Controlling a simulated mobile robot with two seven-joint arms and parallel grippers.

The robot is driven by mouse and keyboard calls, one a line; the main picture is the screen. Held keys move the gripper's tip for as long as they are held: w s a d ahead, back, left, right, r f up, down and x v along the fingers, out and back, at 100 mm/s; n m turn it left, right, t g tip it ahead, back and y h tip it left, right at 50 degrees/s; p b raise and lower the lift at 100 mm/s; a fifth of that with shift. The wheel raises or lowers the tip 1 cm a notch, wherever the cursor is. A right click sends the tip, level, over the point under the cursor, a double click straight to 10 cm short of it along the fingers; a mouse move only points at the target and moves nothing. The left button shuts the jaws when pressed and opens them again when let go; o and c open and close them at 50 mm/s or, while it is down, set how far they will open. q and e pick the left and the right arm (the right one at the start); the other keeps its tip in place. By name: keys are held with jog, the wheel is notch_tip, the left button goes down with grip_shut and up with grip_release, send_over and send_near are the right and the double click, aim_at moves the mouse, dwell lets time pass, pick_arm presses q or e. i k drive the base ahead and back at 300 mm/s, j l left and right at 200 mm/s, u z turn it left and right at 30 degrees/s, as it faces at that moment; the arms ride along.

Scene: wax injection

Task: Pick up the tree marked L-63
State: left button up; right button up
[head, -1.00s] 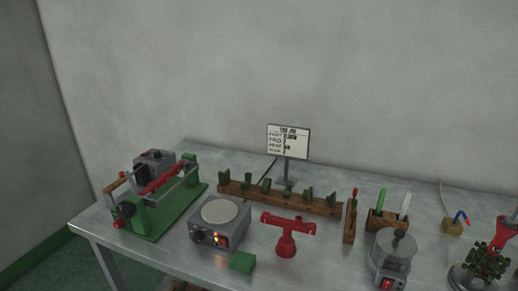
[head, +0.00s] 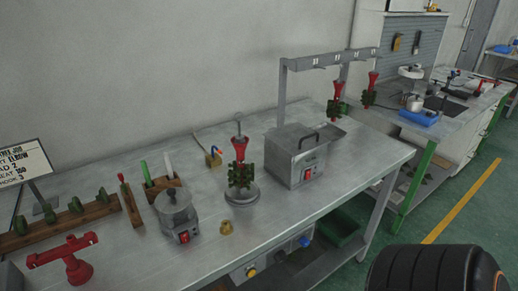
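Three wax trees, each with a red stem and a dark green cluster, are in the head view. One tree (head: 240,165) stands upright on a round grey base (head: 242,194) near the middle of the bench. A second tree (head: 337,102) hangs from the rack on the right, and a third tree (head: 371,90) hangs farther right. No marking is readable on any of them, so I cannot tell which is L-63. Neither gripper is in view; only a dark rounded part of my own arm shows at the bottom right.
A grey rack (head: 330,60) stands behind a metal box (head: 297,156) with a handle. A grey pot (head: 174,208), a red stand (head: 70,262) and a small brass piece (head: 226,228) are on the bench (head: 290,212). A sign (head: 22,165) stands at left; its last line reads hook 3.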

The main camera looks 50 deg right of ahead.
aim_at(242, 177)
jog(key=z, duration=1.35)
